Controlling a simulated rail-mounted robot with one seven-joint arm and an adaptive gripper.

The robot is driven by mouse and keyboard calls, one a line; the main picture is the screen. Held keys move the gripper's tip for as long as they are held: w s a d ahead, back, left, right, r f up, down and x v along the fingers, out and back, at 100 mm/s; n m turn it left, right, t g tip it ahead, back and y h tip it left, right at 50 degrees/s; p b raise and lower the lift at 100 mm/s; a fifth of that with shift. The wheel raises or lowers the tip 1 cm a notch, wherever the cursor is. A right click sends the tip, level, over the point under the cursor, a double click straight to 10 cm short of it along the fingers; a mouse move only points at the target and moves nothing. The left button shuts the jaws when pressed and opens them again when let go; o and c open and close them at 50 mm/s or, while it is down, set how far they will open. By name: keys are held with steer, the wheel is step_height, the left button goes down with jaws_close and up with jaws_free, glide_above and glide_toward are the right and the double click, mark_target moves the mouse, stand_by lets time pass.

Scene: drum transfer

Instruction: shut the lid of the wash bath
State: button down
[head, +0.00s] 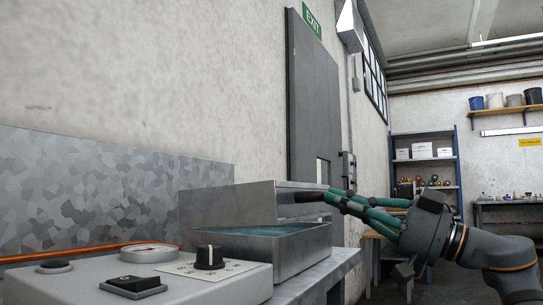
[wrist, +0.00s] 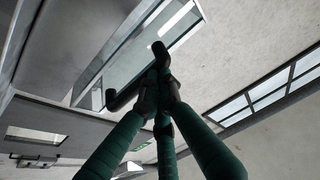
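The wash bath (head: 305,250) is a grey metal box holding teal liquid, on the bench left of my gripper. Its metal lid (head: 235,203) is tilted partly open above it, with a gap showing the liquid. My gripper (head: 328,195) reaches in from the right, its green fingers drawn together at the lid's front end. In the wrist view my gripper (wrist: 158,82) closes around a dark handle (wrist: 122,96) beside the lid's edge. The fingers cover the middle of the handle, so the exact grip is partly hidden.
A control box (head: 130,285) with a dial and buttons stands in front of the bath. A speckled grey panel (head: 90,190) and a copper-coloured pipe (head: 60,254) lie along the wall. A grey door (head: 313,110) and shelves (head: 424,165) are further back.

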step_height(320, 180, up, 4)
steer(key=p, duration=0.3)
steer(key=s+d+f+b, duration=0.3)
steer(key=d+f+b, duration=0.4)
steer(key=f, duration=0.1)
steer(key=shift+f+b, duration=0.2)
steer(key=shift+b, duration=0.2)
steer(key=r+p+x, duration=0.1)
steer(key=p+x, duration=0.2)
steer(key=x, duration=0.5)
steer(key=shift+s+r+p, duration=0.15)
steer(key=shift+r+p, duration=0.25)
steer(key=shift+r, duration=0.1)
